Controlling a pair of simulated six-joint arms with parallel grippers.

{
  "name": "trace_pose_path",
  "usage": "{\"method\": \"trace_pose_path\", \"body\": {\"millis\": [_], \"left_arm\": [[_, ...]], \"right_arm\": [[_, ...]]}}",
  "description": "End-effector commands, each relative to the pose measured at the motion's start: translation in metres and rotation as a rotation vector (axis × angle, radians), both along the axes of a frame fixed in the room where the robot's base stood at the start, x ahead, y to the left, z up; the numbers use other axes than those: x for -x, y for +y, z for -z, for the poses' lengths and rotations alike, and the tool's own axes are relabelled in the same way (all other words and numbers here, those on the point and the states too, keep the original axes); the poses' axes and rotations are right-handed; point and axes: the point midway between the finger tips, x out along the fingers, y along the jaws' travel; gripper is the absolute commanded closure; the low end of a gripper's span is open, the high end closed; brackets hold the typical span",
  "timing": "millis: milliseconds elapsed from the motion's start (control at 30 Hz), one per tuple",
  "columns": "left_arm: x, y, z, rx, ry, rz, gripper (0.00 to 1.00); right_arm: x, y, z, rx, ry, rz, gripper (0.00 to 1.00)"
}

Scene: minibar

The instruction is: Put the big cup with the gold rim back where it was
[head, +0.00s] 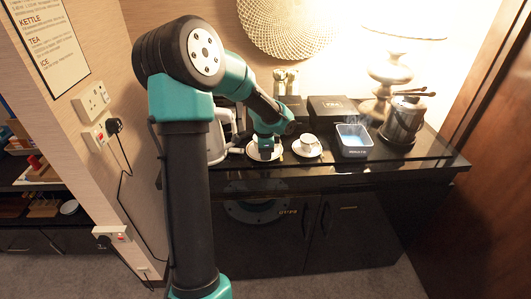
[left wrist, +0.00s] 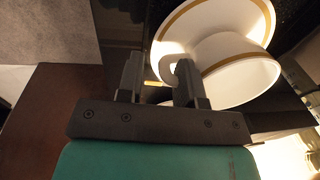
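The white cup with a gold rim (left wrist: 240,78) shows close up in the left wrist view, with a white gold-banded round piece, seemingly a saucer (left wrist: 168,25), beside it. The cup's handle is at my right-hand finger. My left gripper (left wrist: 158,80) has its two fingers apart, with a gap between them; I see no firm grip on the handle. In the head view my left gripper (head: 266,152) is low over a white saucer (head: 252,155) on the counter and hides most of what is there. My right gripper is not in view.
A second cup (head: 308,141) on a saucer (head: 307,152) stands just right. Further right are a box with blue contents (head: 354,142) and a metal ice bucket (head: 403,121). A white kettle (head: 216,142) is close on the left. Dark boxes (head: 331,107) stand behind.

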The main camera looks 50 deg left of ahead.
Motion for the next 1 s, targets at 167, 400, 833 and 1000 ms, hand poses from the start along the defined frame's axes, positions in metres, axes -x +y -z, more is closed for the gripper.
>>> {"method": "trace_pose_path", "body": {"millis": [167,400,833,1000], "left_arm": [[0.001,-0.001,-0.022,-0.002,-0.004,0.000,0.66],[0.005,-0.005,-0.066,-0.001,-0.004,0.000,0.66],[0.010,-0.009,-0.117,0.000,0.000,0.000,0.66],[0.010,-0.009,-0.117,0.000,0.000,0.000,0.66]], "right_arm": [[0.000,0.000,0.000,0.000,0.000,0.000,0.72],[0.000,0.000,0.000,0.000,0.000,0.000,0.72],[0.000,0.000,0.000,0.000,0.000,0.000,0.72],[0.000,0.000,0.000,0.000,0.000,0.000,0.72]]}}
